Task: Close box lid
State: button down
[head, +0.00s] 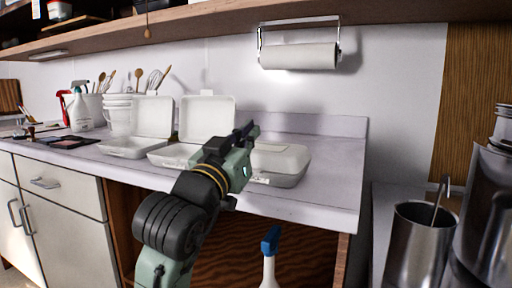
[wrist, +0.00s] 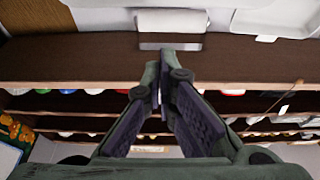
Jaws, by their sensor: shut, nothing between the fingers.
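Three white clamshell boxes stand in a row on the counter. The left box (head: 126,148) and the middle box (head: 170,156) are open, with their lids standing up at the back. My gripper (head: 250,129) is shut and empty, in front of and above the right part of the middle box and the left end of the right box in the head view. In the wrist view its fingertips (wrist: 167,52) meet. A white box edge (wrist: 275,20) shows at the upper right there.
A paper towel roll (head: 299,56) hangs under the wooden shelf (head: 220,22). White tubs (head: 120,114), utensils and a spray bottle (head: 80,112) stand at the left. Steel containers (head: 418,240) stand at the right. The counter (head: 335,180) is clear right of the boxes.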

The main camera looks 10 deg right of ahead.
jog(key=f+b, duration=0.1)
jog(key=f+t+h+b, duration=0.1)
jog(key=f+b, duration=0.1)
jog(key=s+f+t+b, duration=0.1)
jog(key=f, duration=0.1)
jog(key=shift+a+f+h, duration=0.15)
jog(key=shift+a+h, duration=0.2)
jog(key=shift+h, duration=0.05)
jog(key=shift+s+f+b, duration=0.2)
jog(key=shift+f+b, duration=0.25)
jog(key=shift+b, duration=0.35)
jog(key=shift+f+b, duration=0.3)
jog(key=shift+f, duration=0.05)
